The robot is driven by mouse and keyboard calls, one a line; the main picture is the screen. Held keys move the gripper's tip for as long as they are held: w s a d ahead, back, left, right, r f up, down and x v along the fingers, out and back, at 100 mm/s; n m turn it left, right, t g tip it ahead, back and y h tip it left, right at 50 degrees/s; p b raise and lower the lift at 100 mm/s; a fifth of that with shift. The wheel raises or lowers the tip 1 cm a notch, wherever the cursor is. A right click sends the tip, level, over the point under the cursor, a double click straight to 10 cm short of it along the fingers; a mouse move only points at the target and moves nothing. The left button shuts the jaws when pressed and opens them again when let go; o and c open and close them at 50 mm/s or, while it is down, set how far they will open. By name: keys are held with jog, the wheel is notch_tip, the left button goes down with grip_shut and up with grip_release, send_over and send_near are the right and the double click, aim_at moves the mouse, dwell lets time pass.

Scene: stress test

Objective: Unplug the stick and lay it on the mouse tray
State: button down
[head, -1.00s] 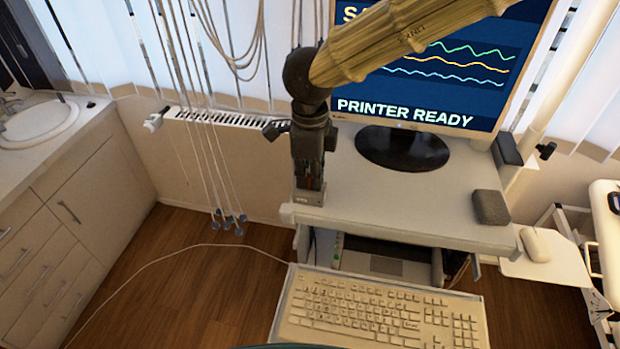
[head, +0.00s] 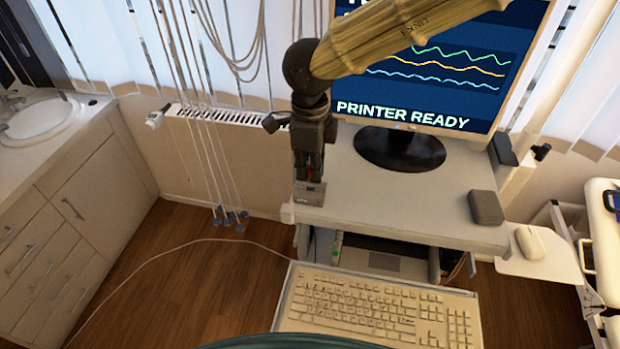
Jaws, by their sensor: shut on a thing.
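My gripper (head: 308,168) points straight down at the left edge of the desk, just above a small grey box (head: 310,194) on the desk top. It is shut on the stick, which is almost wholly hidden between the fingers. I cannot tell whether the stick is still in the box or just clear of it. The mouse tray (head: 555,268) is a white shelf off the right side of the desk, lower than the desk top. A white mouse (head: 530,242) sits on its left back part; the front and right of the tray are bare.
A monitor (head: 440,65) stands on the desk behind and right of my gripper. A dark grey block (head: 486,208) sits near the desk's right edge. A keyboard (head: 370,305) lies on a lower shelf in front. Cables (head: 205,120) hang at left. The desk's middle front is clear.

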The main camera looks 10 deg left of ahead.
jog(key=shift+r, duration=1.4)
